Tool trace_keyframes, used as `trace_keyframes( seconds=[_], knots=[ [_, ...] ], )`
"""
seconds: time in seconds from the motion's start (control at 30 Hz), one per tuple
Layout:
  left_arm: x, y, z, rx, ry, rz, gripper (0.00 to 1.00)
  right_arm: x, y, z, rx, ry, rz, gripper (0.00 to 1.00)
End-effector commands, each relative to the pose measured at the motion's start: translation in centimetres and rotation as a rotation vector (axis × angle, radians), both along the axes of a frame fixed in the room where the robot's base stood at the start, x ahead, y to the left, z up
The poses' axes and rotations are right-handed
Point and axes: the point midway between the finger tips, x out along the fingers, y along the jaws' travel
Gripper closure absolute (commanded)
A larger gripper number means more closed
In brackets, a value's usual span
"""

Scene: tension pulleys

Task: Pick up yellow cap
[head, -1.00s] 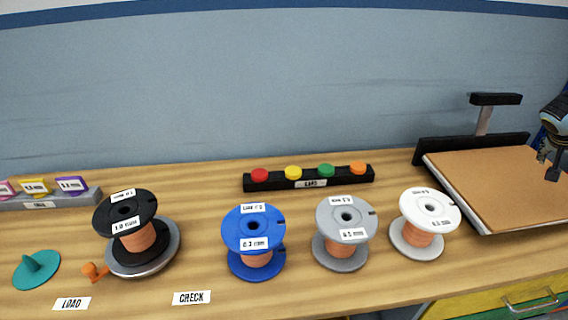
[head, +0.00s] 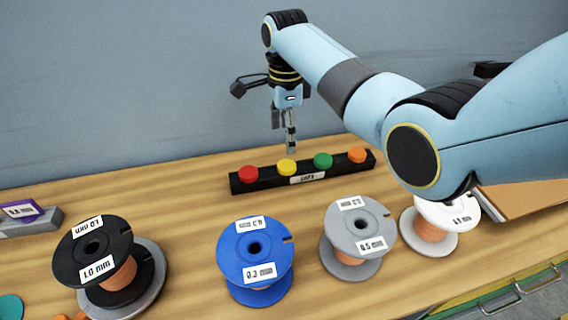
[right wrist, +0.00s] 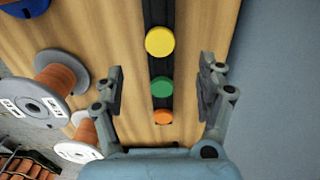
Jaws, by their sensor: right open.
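The yellow cap (head: 287,167) sits on a black rack (head: 242,184) near the wall, between a red cap (head: 249,174) and a green cap (head: 323,160). My right gripper (head: 284,140) is above the yellow cap, pointing down, with clear space between them. In the right wrist view, my right gripper (right wrist: 163,82) is open and empty, and the yellow cap (right wrist: 160,41) shows just beyond the fingertips, roughly midway between them. The green cap (right wrist: 161,87) lies between the fingers in that picture. My left gripper is not in view.
An orange cap (head: 357,155) sits at the rack's right end. Black (head: 93,248), blue (head: 254,249), grey (head: 357,229) and white (head: 447,212) spools stand in front. My right arm partly hides the white spool and the cork board (head: 521,197). The wall is close behind the rack.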

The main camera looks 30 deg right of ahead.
Motion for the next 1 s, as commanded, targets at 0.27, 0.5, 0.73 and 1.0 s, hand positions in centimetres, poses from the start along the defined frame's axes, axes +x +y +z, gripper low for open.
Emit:
trace_keyframes(
  seconds=[0.27,0.5,0.73,1.0],
  knots=[
    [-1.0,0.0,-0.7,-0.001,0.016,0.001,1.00,-0.1,-0.1,-4.0,-0.002,0.001,0.001,0.27],
    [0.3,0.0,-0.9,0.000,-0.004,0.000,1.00,-0.2,-0.3,-7.1,-0.001,0.002,0.001,0.27],
    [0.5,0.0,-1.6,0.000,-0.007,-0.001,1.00,-0.2,-0.3,-9.4,-0.002,0.001,0.002,0.27],
    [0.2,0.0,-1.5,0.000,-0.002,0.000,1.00,-0.1,-0.3,-9.4,-0.002,0.000,0.002,0.36]
  ],
)
